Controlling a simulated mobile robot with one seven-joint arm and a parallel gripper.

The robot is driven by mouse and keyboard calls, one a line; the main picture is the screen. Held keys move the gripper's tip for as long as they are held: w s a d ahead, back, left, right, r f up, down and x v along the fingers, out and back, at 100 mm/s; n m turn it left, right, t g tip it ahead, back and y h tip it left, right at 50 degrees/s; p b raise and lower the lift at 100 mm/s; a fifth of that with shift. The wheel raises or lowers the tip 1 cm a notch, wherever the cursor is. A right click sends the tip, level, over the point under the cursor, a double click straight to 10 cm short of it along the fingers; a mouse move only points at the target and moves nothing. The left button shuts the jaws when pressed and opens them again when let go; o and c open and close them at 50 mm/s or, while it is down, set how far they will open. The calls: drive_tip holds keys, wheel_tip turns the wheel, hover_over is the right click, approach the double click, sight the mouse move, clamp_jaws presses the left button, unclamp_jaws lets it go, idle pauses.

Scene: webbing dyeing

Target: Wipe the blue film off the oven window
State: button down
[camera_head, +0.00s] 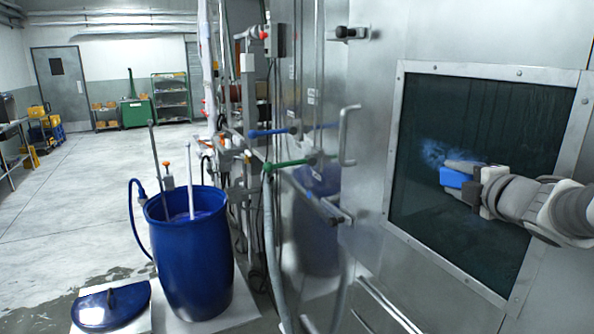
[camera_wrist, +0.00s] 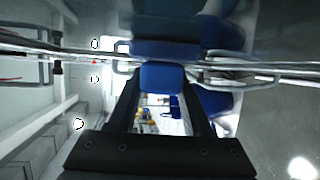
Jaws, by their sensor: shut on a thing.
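The oven window (camera_head: 470,130) is a dark pane in a riveted metal frame on the steel oven wall at the right of the head view. A small hazy patch of blue film (camera_head: 434,152) shows on the glass just left of and above my gripper. My gripper (camera_head: 460,178) is shut on a blue block-like wiper (camera_head: 455,178), which is at the glass; I cannot tell whether it touches. In the wrist view the blue wiper (camera_wrist: 162,77) sits between my two dark fingers. The glass behind my gripper and arm is partly hidden.
A metal door handle (camera_head: 347,135) sticks out left of the window. Pipes with a blue lever (camera_head: 268,132) and a green lever (camera_head: 290,164) stand further left. Open floor lies at far left.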

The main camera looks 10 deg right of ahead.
drive_tip(key=shift+w+a+b, duration=0.1)
drive_tip(key=shift+w+a, duration=0.1)
drive_tip(key=shift+w, duration=0.55)
drive_tip(key=shift+w+a+b, duration=0.15)
drive_tip(key=shift+w, duration=0.6)
drive_tip(key=shift+w+a+b, duration=0.1)
drive_tip(key=shift+w+a, duration=0.1)
drive_tip(key=shift+w, duration=0.55)
drive_tip(key=shift+w+a+b, duration=0.15)
drive_tip(key=shift+w+a, duration=0.3)
drive_tip(key=shift+w, duration=0.7)
drive_tip(key=shift+w+a+b, duration=0.2)
drive_tip(key=shift+w+a, duration=0.2)
drive_tip(key=shift+w, duration=0.7)
drive_tip(key=shift+w+a+b, duration=0.15)
drive_tip(key=shift+w+a, duration=0.3)
drive_tip(key=shift+w, duration=0.7)
drive_tip(key=s+a+b, duration=0.2)
drive_tip(key=a, duration=0.4)
drive_tip(key=shift+f, duration=0.1)
drive_tip(key=a+b, duration=0.1)
drive_tip(key=s+a, duration=0.1)
drive_tip(key=shift+a+b, duration=0.35)
drive_tip(key=shift+a, duration=0.05)
